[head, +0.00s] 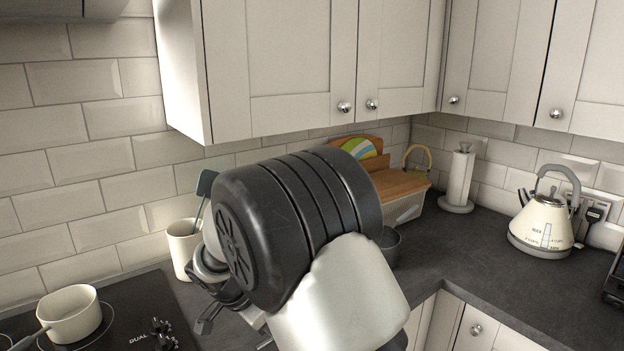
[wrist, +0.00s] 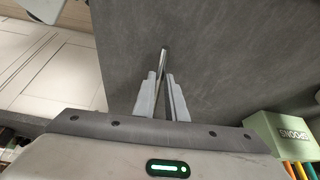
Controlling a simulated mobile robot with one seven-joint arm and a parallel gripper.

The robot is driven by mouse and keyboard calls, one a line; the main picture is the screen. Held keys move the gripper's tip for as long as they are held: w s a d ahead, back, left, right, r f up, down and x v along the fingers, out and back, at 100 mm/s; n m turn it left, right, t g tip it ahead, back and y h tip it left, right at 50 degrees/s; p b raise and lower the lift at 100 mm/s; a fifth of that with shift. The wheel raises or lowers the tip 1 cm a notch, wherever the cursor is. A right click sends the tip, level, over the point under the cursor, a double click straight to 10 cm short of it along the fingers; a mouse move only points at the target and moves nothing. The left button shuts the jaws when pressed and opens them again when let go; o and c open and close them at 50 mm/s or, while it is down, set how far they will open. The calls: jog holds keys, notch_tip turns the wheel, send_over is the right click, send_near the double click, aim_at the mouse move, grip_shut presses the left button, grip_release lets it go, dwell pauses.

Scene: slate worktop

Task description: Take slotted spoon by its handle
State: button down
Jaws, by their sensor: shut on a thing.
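A thin, shiny metal handle (wrist: 164,60) shows between the two grey fingers of my gripper (wrist: 163,84) in the wrist view. The fingers are shut on it, and it points away over the dark worktop. I take it for the slotted spoon; its slotted head cannot be made out. In the head view, my gripper (head: 207,318) is low, left of centre, near the worktop's front edge. My own dark wrist and pale arm hide much of it, and the spoon cannot be made out there.
A cream pot (head: 183,250) holding a grey-headed utensil (head: 205,184) stands behind my gripper. A saucepan (head: 72,312) sits on the black hob at left. A green box marked SPOONS (wrist: 278,128) is at the wrist view's right. A kettle (head: 545,222) stands far right; worktop before it is clear.

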jog(key=shift+r+p, duration=0.95)
jog(key=shift+r, duration=2)
